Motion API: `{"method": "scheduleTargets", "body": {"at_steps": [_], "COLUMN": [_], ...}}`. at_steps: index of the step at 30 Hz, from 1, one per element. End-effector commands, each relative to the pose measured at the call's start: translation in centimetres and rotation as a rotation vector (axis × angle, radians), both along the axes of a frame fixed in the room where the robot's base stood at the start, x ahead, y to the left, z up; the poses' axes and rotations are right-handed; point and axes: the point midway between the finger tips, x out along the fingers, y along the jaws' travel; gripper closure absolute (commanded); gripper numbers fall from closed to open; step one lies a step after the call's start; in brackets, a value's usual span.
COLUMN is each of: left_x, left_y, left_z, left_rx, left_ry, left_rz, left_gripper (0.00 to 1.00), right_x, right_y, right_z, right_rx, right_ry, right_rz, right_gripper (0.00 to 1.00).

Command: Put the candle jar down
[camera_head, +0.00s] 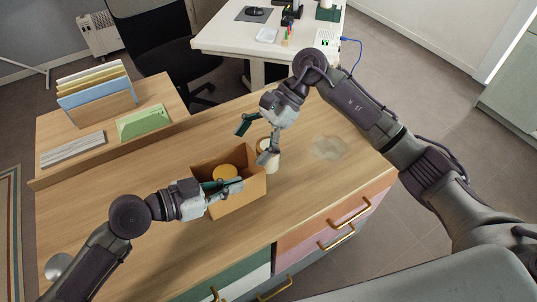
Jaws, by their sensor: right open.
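A pale cylindrical jar (274,163), which looks like the candle jar, stands upright on the wooden desk just right of an open cardboard box. My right gripper (256,141) is open above it, its fingers spread wide. One fingertip overlaps the jar in the picture and hides part of it; I cannot tell whether they touch. The cardboard box (247,198) holds a round yellow-topped thing (224,172). My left gripper (232,188) is over the box's left front part, below the yellow top. Its fingers lie close together, and I cannot tell whether they hold anything.
The desk (320,185) has free room to the right, around a faint greyish round patch (328,148). A raised shelf (160,100) at the back left carries folders (95,88), a green file (143,122) and a grey stack (72,149). A white desk (225,36) stands behind.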

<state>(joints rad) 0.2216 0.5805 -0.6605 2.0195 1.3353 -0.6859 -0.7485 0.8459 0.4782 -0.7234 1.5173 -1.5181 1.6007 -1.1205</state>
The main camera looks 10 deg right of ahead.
Motion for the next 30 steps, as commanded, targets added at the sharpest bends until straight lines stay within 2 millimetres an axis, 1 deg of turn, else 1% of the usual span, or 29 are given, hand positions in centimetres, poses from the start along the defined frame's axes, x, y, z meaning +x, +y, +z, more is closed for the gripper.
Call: {"method": "scheduleTargets", "body": {"at_steps": [1, 6, 9, 12, 14, 16, 24, 27, 30], "left_x": [0.0, 0.0, 0.0, 0.0, 0.0, 0.0, 0.0, 0.0, 0.0], "left_y": [0.0, 0.0, 0.0, 0.0, 0.0, 0.0, 0.0, 0.0, 0.0], "left_z": [0.0, 0.0, 0.0, 0.0, 0.0, 0.0, 0.0, 0.0, 0.0], "left_rx": [-0.001, -0.001, -0.001, -0.001, -0.001, -0.001, -0.001, -0.001, -0.001], "left_ry": [0.0, 0.0, 0.0, 0.0, 0.0, 0.0, 0.0, 0.0, 0.0], "left_rz": [0.0, 0.0, 0.0, 0.0, 0.0, 0.0, 0.0, 0.0, 0.0], "left_gripper": [1.0, 1.0, 1.0, 1.0, 1.0, 1.0, 1.0, 1.0, 1.0], "right_x": [0.6, 2.3, 3.4, 4.1, 4.3, 4.4, 4.4, 4.4, 4.4], "right_y": [-0.1, -2.1, -3.4, -4.4, -4.7, -4.9, -4.9, -4.9, -4.9], "right_z": [0.5, 0.7, 0.9, 1.2, 1.0, 0.3, -4.2, -5.2, -5.6], "right_rx": [-0.117, -0.494, -0.647, -0.738, -0.768, -0.785, -0.785, -0.784, -0.783], "right_ry": [-0.024, -0.079, -0.116, -0.143, -0.152, -0.155, -0.155, -0.154, -0.156], "right_rz": [0.004, -0.092, -0.172, -0.23, -0.251, -0.263, -0.264, -0.264, -0.264], "right_gripper": [0.09, 0.09, 0.09, 0.09, 0.09, 0.09, 0.09, 0.09, 0.09]}}
